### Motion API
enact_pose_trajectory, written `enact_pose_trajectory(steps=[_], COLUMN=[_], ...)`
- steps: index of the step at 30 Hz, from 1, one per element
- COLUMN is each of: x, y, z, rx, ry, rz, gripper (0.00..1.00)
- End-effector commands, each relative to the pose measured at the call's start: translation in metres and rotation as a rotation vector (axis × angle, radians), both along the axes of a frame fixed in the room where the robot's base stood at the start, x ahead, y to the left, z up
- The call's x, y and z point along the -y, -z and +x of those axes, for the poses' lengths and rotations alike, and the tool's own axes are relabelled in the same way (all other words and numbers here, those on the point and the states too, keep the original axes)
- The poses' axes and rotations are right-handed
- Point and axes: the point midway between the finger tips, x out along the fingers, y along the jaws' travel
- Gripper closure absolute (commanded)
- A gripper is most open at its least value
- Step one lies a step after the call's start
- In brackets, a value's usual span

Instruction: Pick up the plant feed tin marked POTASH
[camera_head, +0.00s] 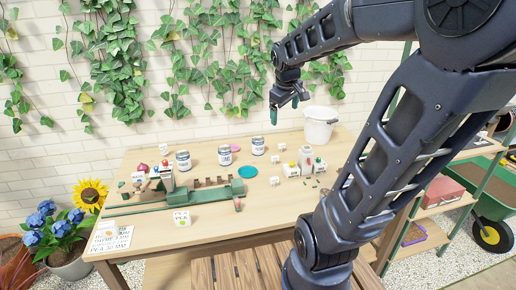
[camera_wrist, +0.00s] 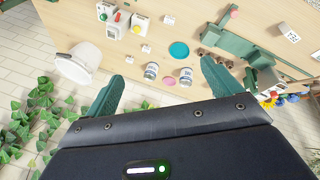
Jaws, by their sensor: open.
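Three small white tins with dark lettering stand upright on the wooden table: a left tin (camera_head: 183,161), a middle tin (camera_head: 225,155) and a right tin (camera_head: 258,146). Their labels are too small to read, so I cannot tell which is marked POTASH. My gripper (camera_head: 284,109) is open and empty, above the back of the table and to the right of the tins. In the wrist view two tins, (camera_wrist: 151,71) and (camera_wrist: 185,76), show beyond and between the open fingers (camera_wrist: 160,80), apart from them. The third tin is not clear there.
A white bucket (camera_head: 319,126) stands at the table's back right. A teal disc (camera_head: 248,171) and a pink disc (camera_head: 235,148) lie near the tins. A green bench tool (camera_head: 205,195) fills the left front. The right front is clear.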

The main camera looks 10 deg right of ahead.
Motion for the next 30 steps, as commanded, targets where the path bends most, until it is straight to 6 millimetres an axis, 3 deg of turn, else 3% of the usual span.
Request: enact_pose_trajectory(steps=[8, 17, 30], x=[0.003, 0.004, 0.001], y=[0.010, 0.037, 0.110], z=[0.081, 0.167, 0.289], rx=[-0.065, -0.140, -0.253], ry=[-0.270, -0.573, -1.032], rz=[-0.150, -0.295, -0.478], gripper=[0.10, 0.10, 0.10])
